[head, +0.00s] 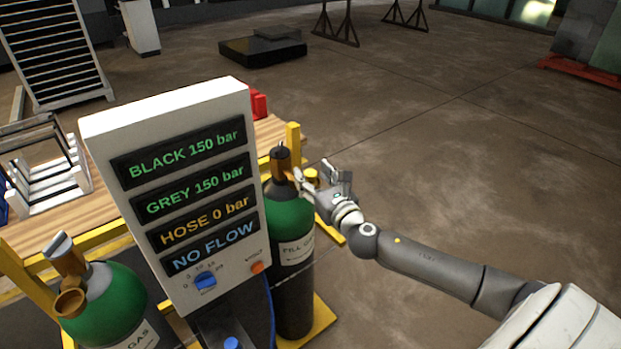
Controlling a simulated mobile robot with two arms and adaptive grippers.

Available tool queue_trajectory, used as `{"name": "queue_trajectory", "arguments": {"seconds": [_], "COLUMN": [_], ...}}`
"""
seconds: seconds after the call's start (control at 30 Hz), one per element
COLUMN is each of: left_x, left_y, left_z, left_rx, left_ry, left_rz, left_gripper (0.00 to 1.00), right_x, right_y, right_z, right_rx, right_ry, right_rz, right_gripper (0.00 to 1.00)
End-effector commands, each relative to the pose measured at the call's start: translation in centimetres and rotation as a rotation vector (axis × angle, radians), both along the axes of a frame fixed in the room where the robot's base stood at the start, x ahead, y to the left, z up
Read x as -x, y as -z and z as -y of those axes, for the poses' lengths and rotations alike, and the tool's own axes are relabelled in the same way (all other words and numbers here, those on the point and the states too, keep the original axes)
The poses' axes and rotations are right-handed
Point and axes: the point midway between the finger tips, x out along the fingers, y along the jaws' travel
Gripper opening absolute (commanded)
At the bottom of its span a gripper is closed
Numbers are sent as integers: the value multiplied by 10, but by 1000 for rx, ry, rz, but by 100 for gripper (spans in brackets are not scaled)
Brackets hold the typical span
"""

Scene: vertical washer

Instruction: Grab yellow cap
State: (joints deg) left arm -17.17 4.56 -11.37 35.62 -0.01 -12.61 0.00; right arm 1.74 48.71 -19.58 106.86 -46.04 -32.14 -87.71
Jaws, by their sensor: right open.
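A small yellow cap (312,176) shows beside the valve of the rear gas cylinder (289,225), which has a green top and a dark body. My right gripper (313,168) is open at the cap, with one finger on each side of it in the picture. I cannot tell whether the fingers touch it. My left gripper is not in view.
A white display panel (96,124) stands left of the rear cylinder and shows pressures and "NO FLOW". Another green-topped cylinder (115,300) is at lower left. A wooden bench (105,205) with a white rack (55,180) lies behind. The floor to the right is clear.

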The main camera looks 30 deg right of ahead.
Motion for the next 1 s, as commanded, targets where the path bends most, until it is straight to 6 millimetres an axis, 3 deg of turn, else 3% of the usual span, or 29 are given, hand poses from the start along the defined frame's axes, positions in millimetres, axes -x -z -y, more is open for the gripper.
{"name": "queue_trajectory", "arguments": {"seconds": [0.07, 0.47, 0.77, 1.0], "left_x": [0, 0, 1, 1], "left_y": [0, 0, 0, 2], "left_z": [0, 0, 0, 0], "left_rx": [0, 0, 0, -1], "left_ry": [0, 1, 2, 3], "left_rz": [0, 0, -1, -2], "left_gripper": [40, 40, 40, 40], "right_x": [0, 0, 0, 0], "right_y": [0, 0, -3, -27], "right_z": [0, 0, 0, 0], "right_rx": [0, 0, 0, 4], "right_ry": [0, 0, 0, -1], "right_rz": [0, 0, 2, 6], "right_gripper": [55, 5, 5, 5]}}
